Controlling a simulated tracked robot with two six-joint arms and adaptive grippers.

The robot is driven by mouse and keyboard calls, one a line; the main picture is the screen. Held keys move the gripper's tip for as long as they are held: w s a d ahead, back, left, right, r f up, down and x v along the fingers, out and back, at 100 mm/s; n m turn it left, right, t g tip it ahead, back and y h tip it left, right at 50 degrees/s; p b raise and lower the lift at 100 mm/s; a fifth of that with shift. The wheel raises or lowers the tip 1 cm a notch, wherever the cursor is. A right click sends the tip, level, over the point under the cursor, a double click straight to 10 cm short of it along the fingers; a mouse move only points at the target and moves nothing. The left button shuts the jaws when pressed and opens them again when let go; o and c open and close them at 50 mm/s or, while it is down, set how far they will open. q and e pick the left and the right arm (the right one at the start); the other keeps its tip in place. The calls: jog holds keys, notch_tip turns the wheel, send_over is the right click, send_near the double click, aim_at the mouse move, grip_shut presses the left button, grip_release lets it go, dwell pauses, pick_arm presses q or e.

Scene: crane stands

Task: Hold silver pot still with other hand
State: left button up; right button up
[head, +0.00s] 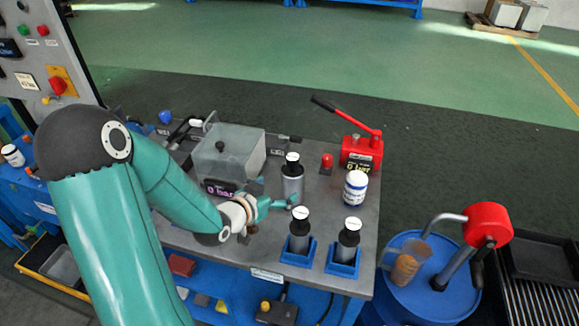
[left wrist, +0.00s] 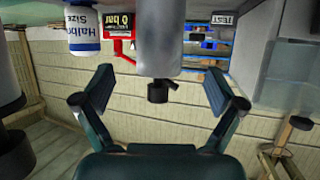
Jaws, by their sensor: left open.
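The silver pot (head: 292,184), a grey upright cylinder with a black neck and white cap, stands on the grey bench top in the head view. In the left wrist view the silver pot (left wrist: 157,40) is a pale cylinder with a small dark fitting at its lower end. My left gripper (head: 283,203) is close to the pot's lower part. Its open fingers show in the wrist view (left wrist: 158,88), one to each side of the pot, with gaps on both sides. I cannot tell whether the pot is fully between the fingertips. My right gripper is not in view.
Two dark cylinders with white caps stand in blue holders (head: 298,254) (head: 343,264) in front of the pot. A white and blue bottle (head: 355,189) and a red hand pump (head: 362,152) stand right of it. A clear box (head: 228,153) stands left.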

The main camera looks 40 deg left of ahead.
aim_at(293, 180)
pick_arm(q)
jog(key=x, duration=0.8)
jog(key=shift+w+p, duration=0.2)
jog(key=shift+p, duration=0.15)
jog(key=c, duration=1.5)
jog(key=shift+o, duration=0.2)
jog(key=o, duration=1.4)
